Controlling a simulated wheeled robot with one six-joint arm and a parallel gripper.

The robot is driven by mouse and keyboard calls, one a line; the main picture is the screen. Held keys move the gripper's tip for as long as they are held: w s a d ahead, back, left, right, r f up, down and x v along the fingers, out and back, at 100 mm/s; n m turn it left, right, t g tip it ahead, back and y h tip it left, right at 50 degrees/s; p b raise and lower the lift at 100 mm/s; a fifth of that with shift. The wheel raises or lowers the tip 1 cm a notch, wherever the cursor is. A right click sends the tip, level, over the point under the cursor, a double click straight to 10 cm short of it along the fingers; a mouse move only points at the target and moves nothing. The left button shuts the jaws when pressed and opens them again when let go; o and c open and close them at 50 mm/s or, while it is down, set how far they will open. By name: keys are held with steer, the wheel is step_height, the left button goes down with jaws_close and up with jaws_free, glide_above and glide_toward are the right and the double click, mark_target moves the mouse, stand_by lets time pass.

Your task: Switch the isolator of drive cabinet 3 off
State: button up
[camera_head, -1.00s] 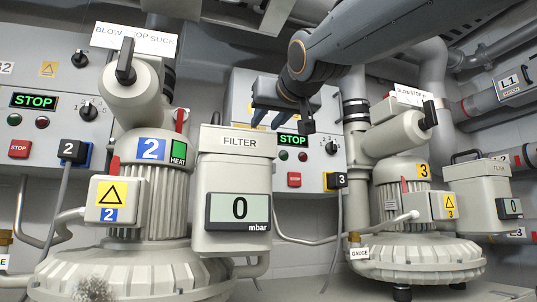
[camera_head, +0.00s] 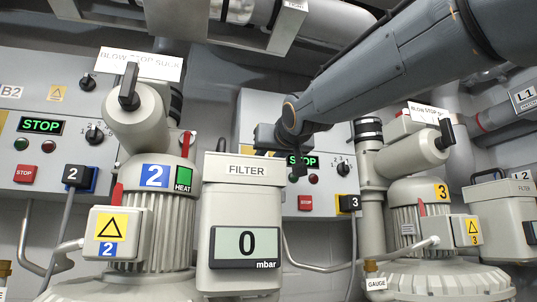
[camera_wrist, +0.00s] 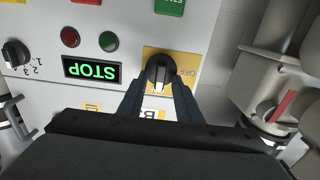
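Drive cabinet 3 (camera_head: 246,103) is the grey box behind the second filter gap, with a lit green STOP display (camera_head: 302,160). In the wrist view the cabinet face is upside down. The isolator is a black knob (camera_wrist: 160,70) on a yellow plate (camera_wrist: 187,62). Its bar stands vertical in the picture; the "OFF" marking is to its right. My gripper (camera_wrist: 160,90) has its two dark fingers apart, one on each side of the knob's near end. I cannot tell whether they touch it. In the head view my gripper (camera_head: 281,152) is before the cabinet, hiding the isolator.
In the wrist view a rotary selector (camera_wrist: 15,53), red lamp (camera_wrist: 70,37) and green lamp (camera_wrist: 108,41) lie left. A blower part with a red lever (camera_wrist: 280,107) is at right. In the head view blower 2's filter (camera_head: 242,188) stands in front, and blower 3 (camera_head: 418,190) at right.

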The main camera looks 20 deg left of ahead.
steer(key=shift+c, duration=0.2)
jaws_close()
steer(key=shift+n, duration=0.3)
steer(key=n+p, duration=0.1)
steer(key=n, duration=0.4)
steer(key=n+p, duration=0.1)
steer(key=n, duration=0.5)
steer(key=f+n+p, duration=0.1)
steer(key=n, duration=0.5)
steer(key=shift+s+a, duration=0.3)
steer(key=shift+a, duration=0.1)
steer(key=shift+o, duration=0.2)
jaws_free()
